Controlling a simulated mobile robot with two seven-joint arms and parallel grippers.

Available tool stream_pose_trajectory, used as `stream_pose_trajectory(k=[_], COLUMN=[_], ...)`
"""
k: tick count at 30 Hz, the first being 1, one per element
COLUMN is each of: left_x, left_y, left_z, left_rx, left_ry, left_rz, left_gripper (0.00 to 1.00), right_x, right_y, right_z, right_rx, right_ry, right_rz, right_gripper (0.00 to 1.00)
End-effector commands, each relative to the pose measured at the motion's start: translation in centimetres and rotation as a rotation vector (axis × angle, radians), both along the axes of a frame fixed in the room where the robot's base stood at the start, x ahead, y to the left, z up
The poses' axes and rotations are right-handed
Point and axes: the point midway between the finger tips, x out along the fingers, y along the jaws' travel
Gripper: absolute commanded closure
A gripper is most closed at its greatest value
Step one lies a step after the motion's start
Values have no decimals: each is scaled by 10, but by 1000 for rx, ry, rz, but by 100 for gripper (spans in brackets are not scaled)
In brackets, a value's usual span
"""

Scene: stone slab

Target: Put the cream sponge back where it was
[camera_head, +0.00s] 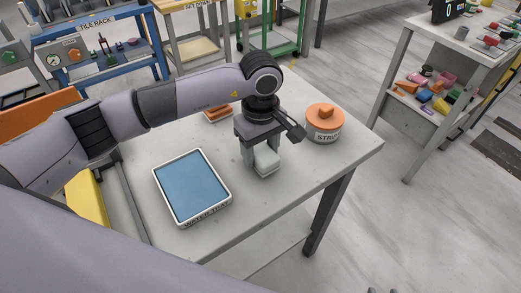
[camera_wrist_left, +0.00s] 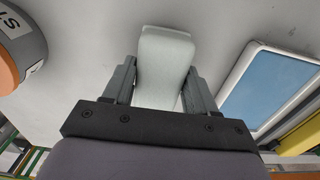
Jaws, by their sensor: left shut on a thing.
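The cream sponge (camera_head: 267,161) is a pale block between the fingers of my left gripper (camera_head: 262,153), over the grey table right of the water tray. In the left wrist view the sponge (camera_wrist_left: 164,62) sits between both fingers of the gripper (camera_wrist_left: 158,85), which are closed against its sides. I cannot tell whether its underside touches the table. The water tray (camera_head: 158,183), white-rimmed with blue water, lies left of the sponge; it also shows in the left wrist view (camera_wrist_left: 253,50). My right gripper is not clearly in view.
A grey tub with an orange lid (camera_head: 325,117) stands right of the gripper. An orange-topped item (camera_head: 217,115) lies behind, partly near my arm. The table's (camera_head: 290,205) front right is clear. A blue tile rack (camera_head: 100,30) and a side bench (camera_head: 455,40) stand beyond.

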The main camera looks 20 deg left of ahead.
Motion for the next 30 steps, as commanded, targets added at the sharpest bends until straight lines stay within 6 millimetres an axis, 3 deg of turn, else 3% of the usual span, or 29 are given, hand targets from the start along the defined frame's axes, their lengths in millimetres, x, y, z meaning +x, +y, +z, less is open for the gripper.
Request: stream_pose_trajectory(k=[3,14,15,16,30], left_x=[0,0,0,0,1], left_y=[0,0,0,0,0], left_z=[-11,-16,-14,-13,-4], left_rx=[-1,-1,-1,-1,-2], left_ry=[1,-1,-1,-1,-4], left_rz=[1,0,0,0,0], left_gripper=[72,72,30,20,18], right_x=[0,0,0,0,1], right_y=[0,0,0,0,0], right_z=[2,-4,-2,-2,0], right_rx=[0,0,0,0,0], right_ry=[0,-1,0,0,-2], right_rz=[0,0,0,0,1], right_gripper=[57,57,57,57,57])
